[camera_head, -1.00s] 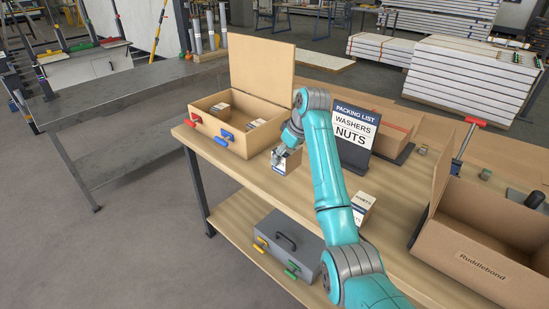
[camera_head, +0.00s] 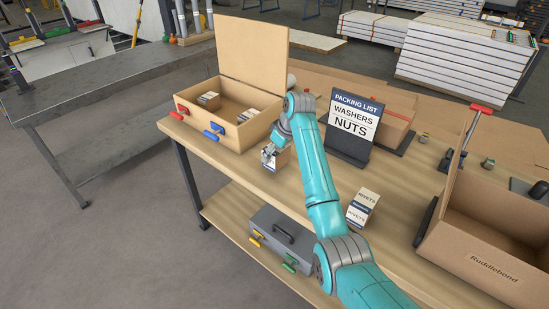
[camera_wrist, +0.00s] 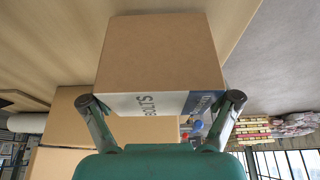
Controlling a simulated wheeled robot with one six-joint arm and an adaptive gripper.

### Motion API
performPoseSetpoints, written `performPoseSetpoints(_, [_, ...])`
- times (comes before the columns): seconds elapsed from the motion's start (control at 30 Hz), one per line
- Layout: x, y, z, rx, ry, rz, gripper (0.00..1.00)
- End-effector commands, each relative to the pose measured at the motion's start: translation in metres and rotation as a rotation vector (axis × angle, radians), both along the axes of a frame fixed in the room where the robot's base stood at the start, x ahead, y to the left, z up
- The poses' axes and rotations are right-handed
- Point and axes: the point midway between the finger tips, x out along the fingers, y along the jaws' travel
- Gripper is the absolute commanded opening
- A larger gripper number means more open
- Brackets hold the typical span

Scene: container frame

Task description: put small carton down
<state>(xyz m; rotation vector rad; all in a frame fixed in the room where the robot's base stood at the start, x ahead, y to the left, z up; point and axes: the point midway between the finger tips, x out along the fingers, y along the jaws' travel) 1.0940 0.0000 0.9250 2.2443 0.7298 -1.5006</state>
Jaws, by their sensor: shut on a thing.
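The small carton (camera_wrist: 160,58) fills the upper middle of the wrist view, brown with a white and blue label that seems to read BOLTS. My gripper (camera_wrist: 162,112) is shut on it, one finger at each side. In the head view the carton (camera_head: 270,158) is at my gripper (camera_head: 273,150), over the front edge of the workbench (camera_head: 235,168), right of the open wooden box. Whether the carton touches the bench top is unclear.
The wooden box (camera_head: 228,132) has its lid up and holds small cartons. A packing list sign (camera_head: 352,125) reads WASHERS, NUTS. An open cardboard box (camera_head: 480,255) is at right. A grey toolbox (camera_head: 283,238) sits on the lower shelf.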

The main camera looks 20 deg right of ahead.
Motion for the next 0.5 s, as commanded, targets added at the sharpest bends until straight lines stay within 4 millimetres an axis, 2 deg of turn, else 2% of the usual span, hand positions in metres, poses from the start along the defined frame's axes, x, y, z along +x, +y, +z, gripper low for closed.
performPoseSetpoints(0.1, [0.000, 0.000, -0.019, 0.000, 0.001, 0.000, 0.38])
performPoseSetpoints(0.17, [0.000, 0.000, -0.024, 0.000, -0.001, 0.000, 0.38])
performPoseSetpoints(0.5, [0.000, 0.000, -0.027, 0.000, -0.002, 0.001, 0.38])
